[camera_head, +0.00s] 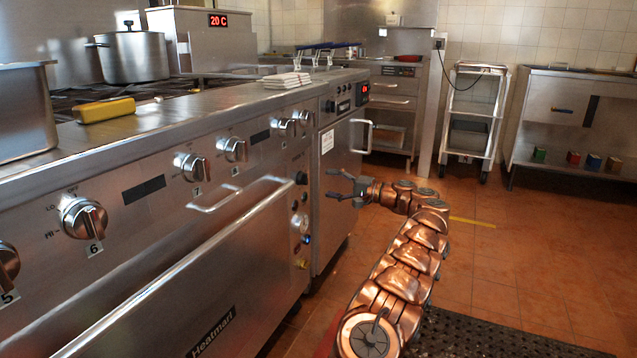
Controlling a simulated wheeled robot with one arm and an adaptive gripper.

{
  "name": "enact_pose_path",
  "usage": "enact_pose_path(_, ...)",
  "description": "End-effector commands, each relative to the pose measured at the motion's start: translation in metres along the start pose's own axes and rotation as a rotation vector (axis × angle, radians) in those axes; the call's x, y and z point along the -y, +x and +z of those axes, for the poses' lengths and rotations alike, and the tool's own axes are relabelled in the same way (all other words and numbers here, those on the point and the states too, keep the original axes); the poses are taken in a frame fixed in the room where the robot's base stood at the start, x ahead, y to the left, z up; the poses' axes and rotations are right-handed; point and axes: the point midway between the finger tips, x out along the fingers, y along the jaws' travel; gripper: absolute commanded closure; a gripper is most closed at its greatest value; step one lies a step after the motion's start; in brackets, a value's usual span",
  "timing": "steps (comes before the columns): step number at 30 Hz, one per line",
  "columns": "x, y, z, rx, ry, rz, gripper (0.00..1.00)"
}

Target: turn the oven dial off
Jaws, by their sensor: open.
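A steel range front (140,215) fills the left, with several round silver dials along its upper panel. One dial (84,217) is marked 6, and others stand farther along. A narrow column at the oven's right end carries a silver dial (301,223), small black knobs, a blue light (306,240) and a brass-coloured fitting (301,264). I cannot read this dial's setting. The oven door has a long bar handle (190,262). My gripper (330,184) is open and empty, pointing left, a little above and right of that column. It appears apart from the panel.
A smaller handle (215,203) and a fryer handle (369,135) stick out from the fronts. A pot (131,54) and a yellow block (104,110) sit on the range top. A trolley (474,115) stands behind.

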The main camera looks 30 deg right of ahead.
Motion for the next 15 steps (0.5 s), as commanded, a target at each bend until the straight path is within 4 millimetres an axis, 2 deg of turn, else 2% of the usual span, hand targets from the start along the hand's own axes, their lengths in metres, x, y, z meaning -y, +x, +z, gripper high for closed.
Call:
enact_pose_path(3,-0.001,-0.018,-0.001,-0.003,0.002,0.001,0.34)
enact_pose_path(6,-0.001,-0.028,0.0,-0.002,0.001,0.001,0.34)
enact_pose_path(15,-0.002,-0.037,0.0,0.001,0.002,0.001,0.34)
